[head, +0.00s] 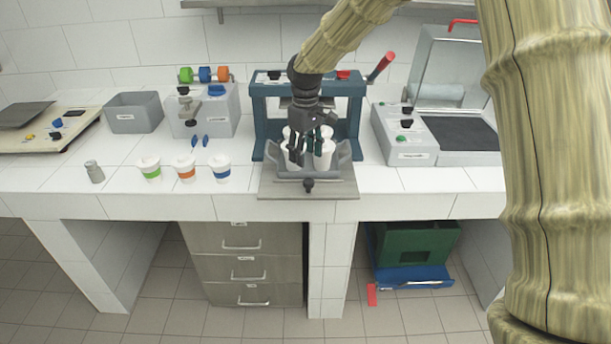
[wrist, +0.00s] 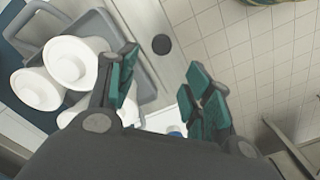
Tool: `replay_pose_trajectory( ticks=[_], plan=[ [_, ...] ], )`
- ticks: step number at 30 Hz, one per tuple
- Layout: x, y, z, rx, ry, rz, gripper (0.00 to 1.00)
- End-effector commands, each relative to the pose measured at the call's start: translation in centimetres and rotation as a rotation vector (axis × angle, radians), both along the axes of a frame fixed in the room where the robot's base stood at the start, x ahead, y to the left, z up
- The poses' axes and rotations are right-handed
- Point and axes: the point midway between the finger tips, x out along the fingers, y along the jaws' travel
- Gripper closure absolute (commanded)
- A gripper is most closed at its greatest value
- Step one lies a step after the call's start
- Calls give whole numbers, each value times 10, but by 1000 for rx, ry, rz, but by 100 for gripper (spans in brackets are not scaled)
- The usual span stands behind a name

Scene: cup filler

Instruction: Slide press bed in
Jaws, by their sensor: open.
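The press (head: 308,95) is a dark teal frame with a red lever (head: 380,67) at its upper right. Its press bed (head: 308,186) is a grey plate reaching out at the front, to the counter's edge, with a dark round knob (head: 308,185) at its front. A grey tray with side handles (head: 345,160) sits on the bed and holds white cups (head: 325,152). In the wrist view the cups (wrist: 75,60) and the knob (wrist: 161,44) show. My gripper (head: 308,155) is open in front of the cups in the head view; its teal fingers (wrist: 160,95) hold nothing.
Three lidded cups with green (head: 150,169), orange (head: 185,168) and blue (head: 220,168) bands stand left of the press. A small grey cylinder (head: 94,172) stands farther left. A grey machine with an open lid (head: 440,130) stands at the right. Drawers (head: 245,265) are below.

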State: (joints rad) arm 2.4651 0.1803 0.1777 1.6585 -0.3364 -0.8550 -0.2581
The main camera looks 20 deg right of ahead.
Motion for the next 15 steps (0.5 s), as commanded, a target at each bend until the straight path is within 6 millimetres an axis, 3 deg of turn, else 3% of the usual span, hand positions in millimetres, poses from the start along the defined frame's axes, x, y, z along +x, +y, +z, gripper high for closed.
replay_pose_trajectory(
  ticks=[15],
  plan=[
    [-2, -6, -78, 0, 2, -8, 50]
  ],
)
